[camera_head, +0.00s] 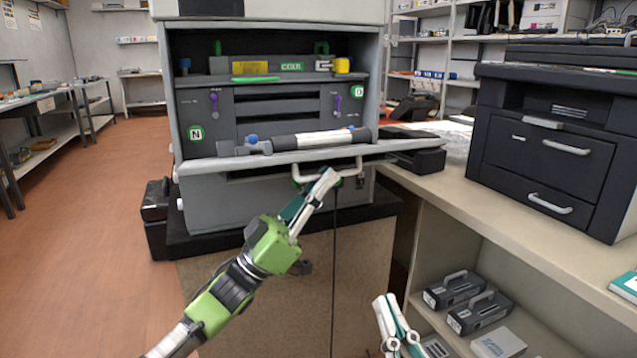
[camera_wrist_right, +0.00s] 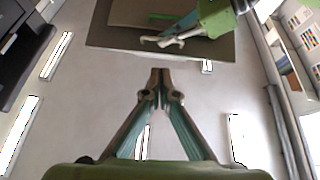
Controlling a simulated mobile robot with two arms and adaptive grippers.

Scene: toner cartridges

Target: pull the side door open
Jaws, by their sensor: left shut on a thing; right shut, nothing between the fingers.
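The grey machine's door (camera_head: 225,164) is folded down and sticks out towards me like a shelf; whether it is the side door I cannot tell. A white bar handle (camera_head: 301,177) sits at its outer edge. My left gripper (camera_head: 329,174) is shut on this handle, its arm reaching up from below. It also shows in the right wrist view (camera_wrist_right: 163,41), below the door's underside (camera_wrist_right: 110,35). My right gripper (camera_head: 384,300) is shut and empty, low at the bottom, apart from the door; its fingertips show in the right wrist view (camera_wrist_right: 160,75).
A long dark and white cartridge (camera_head: 320,138) lies along the door. A black printer (camera_head: 550,145) stands on the counter (camera_head: 480,213) at right. Dark cartridges (camera_head: 480,312) sit on the shelf below. The floor (camera_head: 95,215) at left is clear.

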